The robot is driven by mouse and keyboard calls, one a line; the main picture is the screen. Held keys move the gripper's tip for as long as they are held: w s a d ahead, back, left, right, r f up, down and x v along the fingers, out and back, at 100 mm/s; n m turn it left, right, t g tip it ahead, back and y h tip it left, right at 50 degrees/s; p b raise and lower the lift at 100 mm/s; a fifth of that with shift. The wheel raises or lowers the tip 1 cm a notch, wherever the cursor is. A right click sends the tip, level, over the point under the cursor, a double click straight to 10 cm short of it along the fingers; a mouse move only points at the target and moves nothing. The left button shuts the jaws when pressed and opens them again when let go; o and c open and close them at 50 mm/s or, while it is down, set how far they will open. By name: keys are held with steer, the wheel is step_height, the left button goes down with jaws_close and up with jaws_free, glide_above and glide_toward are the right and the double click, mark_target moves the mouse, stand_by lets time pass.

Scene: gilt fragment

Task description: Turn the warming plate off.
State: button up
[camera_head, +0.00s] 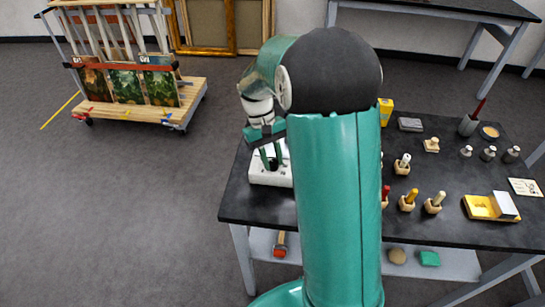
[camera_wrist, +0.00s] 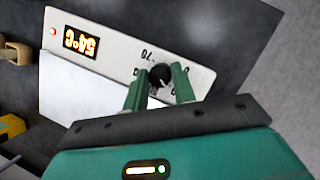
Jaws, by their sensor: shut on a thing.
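The warming plate (camera_head: 262,178) is a white box near the left end of the black table. In the wrist view, its white panel (camera_wrist: 120,48) has an orange display (camera_wrist: 81,41) reading 54°C, seen upside down, and a small lit red light (camera_wrist: 53,31). Its black round knob (camera_wrist: 160,77) has printed marks around it, partly hidden by my fingers. My gripper (camera_wrist: 161,71) has one green finger on each side of the knob and is shut on it. In the head view, my gripper (camera_head: 269,164) points down at the plate, and my arm hides part of the table.
The black table (camera_head: 450,165) holds several wooden-based tools, small weights (camera_head: 488,153), a yellow tray (camera_head: 480,207) and a dark cup (camera_head: 468,125) to the right. A wooden cart (camera_head: 150,115) with paintings stands at the far left. The floor left of the table is clear.

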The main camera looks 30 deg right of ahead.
steer(key=n+h, duration=0.1)
steer(key=n, duration=0.2)
steer(key=shift+s+a+n+t, duration=0.1)
steer(key=shift+a+n+t, duration=0.05)
steer(key=shift+n+t, duration=0.2)
steer(key=n+h, duration=0.1)
steer(key=n, duration=0.2)
steer(key=shift+s+n+t, duration=0.1)
steer(key=shift+n+t, duration=0.25)
steer(key=n+t, duration=0.1)
steer(key=n, duration=0.2)
steer(key=n+t+h, duration=0.1)
steer(key=n, duration=0.2)
steer(key=shift+s+h, duration=0.1)
steer(key=shift+h, duration=0.2)
steer(key=o, duration=0.7)
